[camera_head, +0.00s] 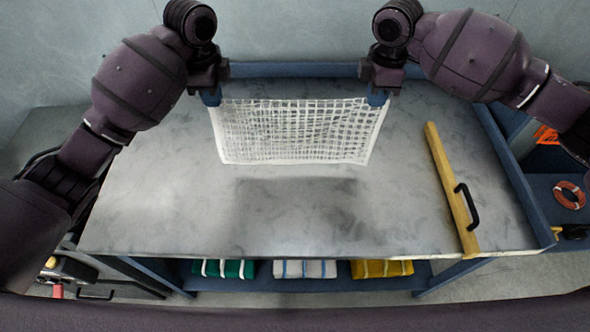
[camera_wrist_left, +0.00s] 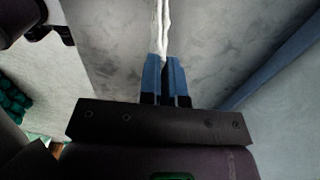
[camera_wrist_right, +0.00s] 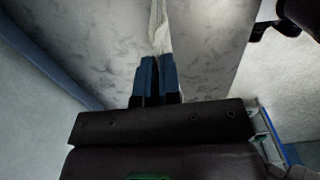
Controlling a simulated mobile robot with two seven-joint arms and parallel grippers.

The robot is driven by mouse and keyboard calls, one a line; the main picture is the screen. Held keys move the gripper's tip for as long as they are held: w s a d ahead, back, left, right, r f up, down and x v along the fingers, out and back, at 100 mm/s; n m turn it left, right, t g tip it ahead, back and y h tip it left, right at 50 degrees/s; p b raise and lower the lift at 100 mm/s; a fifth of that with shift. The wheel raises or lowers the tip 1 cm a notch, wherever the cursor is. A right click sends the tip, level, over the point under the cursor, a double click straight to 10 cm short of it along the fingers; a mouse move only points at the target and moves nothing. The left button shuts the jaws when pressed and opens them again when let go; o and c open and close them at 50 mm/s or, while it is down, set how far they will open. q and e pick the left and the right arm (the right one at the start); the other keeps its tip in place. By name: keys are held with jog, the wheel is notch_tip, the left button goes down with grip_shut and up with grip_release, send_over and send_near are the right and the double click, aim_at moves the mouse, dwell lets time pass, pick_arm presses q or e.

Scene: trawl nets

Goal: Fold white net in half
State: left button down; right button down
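The white net (camera_head: 295,135) hangs between my two grippers above the grey table (camera_head: 150,210) in the head view. Its lower edge is apart from the table, and a shadow lies below it. My left gripper (camera_head: 210,98) is shut on the net's upper left corner; the left wrist view shows its blue fingers (camera_wrist_left: 166,62) closed on white strands (camera_wrist_left: 163,28). My right gripper (camera_head: 377,98) is shut on the upper right corner; the right wrist view shows its fingers (camera_wrist_right: 157,62) on the net's white edge (camera_wrist_right: 159,30). I cannot tell how many layers hang there.
A yellow bar with a black handle (camera_head: 452,185) lies along the table's right side. Blue rims (camera_head: 515,180) edge the table at the back and right. Green, white and yellow folded bundles (camera_head: 305,268) sit on the shelf below. The table's front and left are clear.

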pick_arm(q)
jog(key=shift+r, duration=0.25)
pick_arm(e)
jog(key=shift+r, duration=0.3)
